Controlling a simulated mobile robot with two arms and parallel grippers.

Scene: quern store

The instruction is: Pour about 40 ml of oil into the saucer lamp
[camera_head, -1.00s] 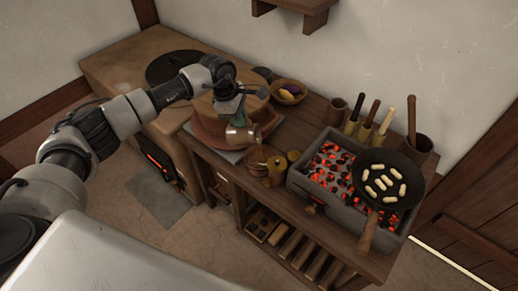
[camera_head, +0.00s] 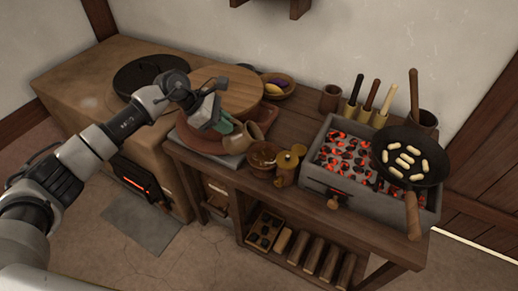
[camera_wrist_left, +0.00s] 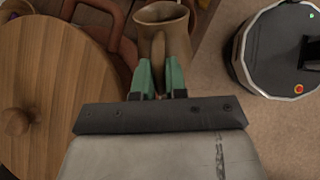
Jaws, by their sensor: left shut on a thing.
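My left gripper (camera_head: 224,122) has green fingertips and is shut on the handle of a brown jug (camera_head: 243,138). In the head view the jug looks tilted, in front of a round wooden lid. In the left wrist view the gripper (camera_wrist_left: 160,78) grips the handle, with the jug (camera_wrist_left: 163,18) beyond the fingertips; its contents cannot be made out. A small brown dish (camera_head: 262,157), possibly the saucer lamp, stands on the table just right of and below the jug. A brass-coloured vessel (camera_head: 287,165) stands beside it. My right gripper is out of view.
The round wooden lid (camera_head: 228,92) also shows in the left wrist view (camera_wrist_left: 50,95). A brazier (camera_head: 330,185) of glowing coals and a pan (camera_head: 428,170) with several pale pieces stand to the right. A bowl (camera_head: 278,84) stands behind, near several upright tools (camera_head: 370,98).

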